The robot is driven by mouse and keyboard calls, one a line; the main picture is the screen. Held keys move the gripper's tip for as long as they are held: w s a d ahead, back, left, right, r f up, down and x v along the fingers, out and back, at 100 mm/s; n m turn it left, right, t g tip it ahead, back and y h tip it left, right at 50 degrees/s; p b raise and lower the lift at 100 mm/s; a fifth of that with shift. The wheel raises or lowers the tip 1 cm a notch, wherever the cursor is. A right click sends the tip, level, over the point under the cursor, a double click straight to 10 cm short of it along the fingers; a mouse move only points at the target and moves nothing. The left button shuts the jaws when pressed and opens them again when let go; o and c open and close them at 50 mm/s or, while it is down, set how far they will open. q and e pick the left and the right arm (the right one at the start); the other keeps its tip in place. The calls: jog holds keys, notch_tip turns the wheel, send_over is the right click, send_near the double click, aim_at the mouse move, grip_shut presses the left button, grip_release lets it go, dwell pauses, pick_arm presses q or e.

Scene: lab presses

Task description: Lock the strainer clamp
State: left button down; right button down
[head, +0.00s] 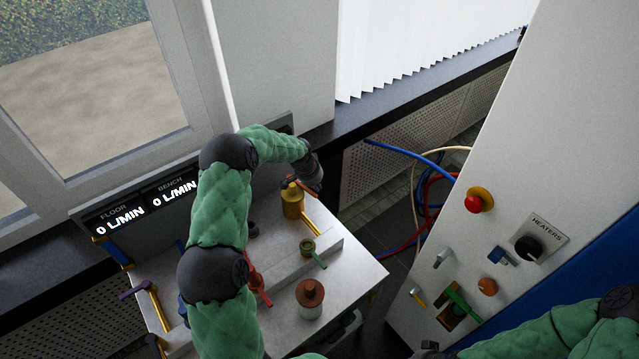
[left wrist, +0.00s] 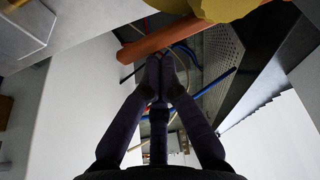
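The strainer appears to be the brass-yellow cylinder (head: 292,203) standing at the back right of the bench. Its orange clamp lever (head: 304,188) sticks out near its top, beside my left gripper (head: 314,183). In the left wrist view the orange lever (left wrist: 165,40) crosses just beyond the fingertips, with the yellow body (left wrist: 215,8) at the top edge. My left gripper (left wrist: 160,62) has its fingertips together, with nothing visible between them. I cannot tell whether they touch the lever.
The white bench (head: 345,270) carries a red-capped jar (head: 310,298), a green-handled valve (head: 310,250) and a red lever (head: 258,282). A tall panel (head: 540,150) with knobs and switches stands at right. Loose hoses (head: 430,190) hang between panel and bench.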

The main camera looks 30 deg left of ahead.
dwell(0.3)
pick_arm(q)
jog(key=shift+s+a, duration=0.15)
jog(key=shift+s, duration=1.1)
jog(key=shift+w, duration=0.2)
jog(key=shift+w+b, duration=0.4)
jog(key=shift+w, duration=0.3)
